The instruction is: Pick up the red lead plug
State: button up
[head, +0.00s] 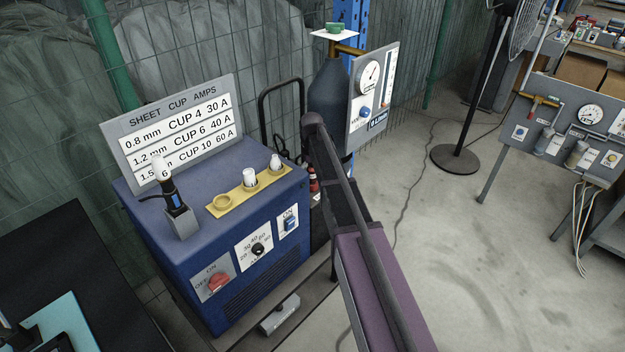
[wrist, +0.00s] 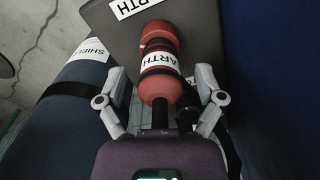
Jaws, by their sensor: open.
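The red lead plug (wrist: 160,78) has a rounded body with a white label, partly readable as "ARTH". In the wrist view it lies lengthwise up the middle of the picture, in front of a dark grey plate (wrist: 195,35) that bears another "ARTH" label. My gripper (wrist: 160,72) is open, with one finger on each side of the plug. A gap shows between the plug and each fingertip. In the head view a small bit of red (head: 314,181) shows between the blue machine and my arm; my arm hides my gripper there.
A blue gas cylinder (wrist: 75,85) is close on the left in the wrist view, and a dark blue surface (wrist: 275,90) is close on the right. In the head view the blue welding machine (head: 255,262) stands left of my arm. Open floor (head: 480,260) lies to the right.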

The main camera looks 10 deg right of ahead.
dwell(0.6)
grip_shut()
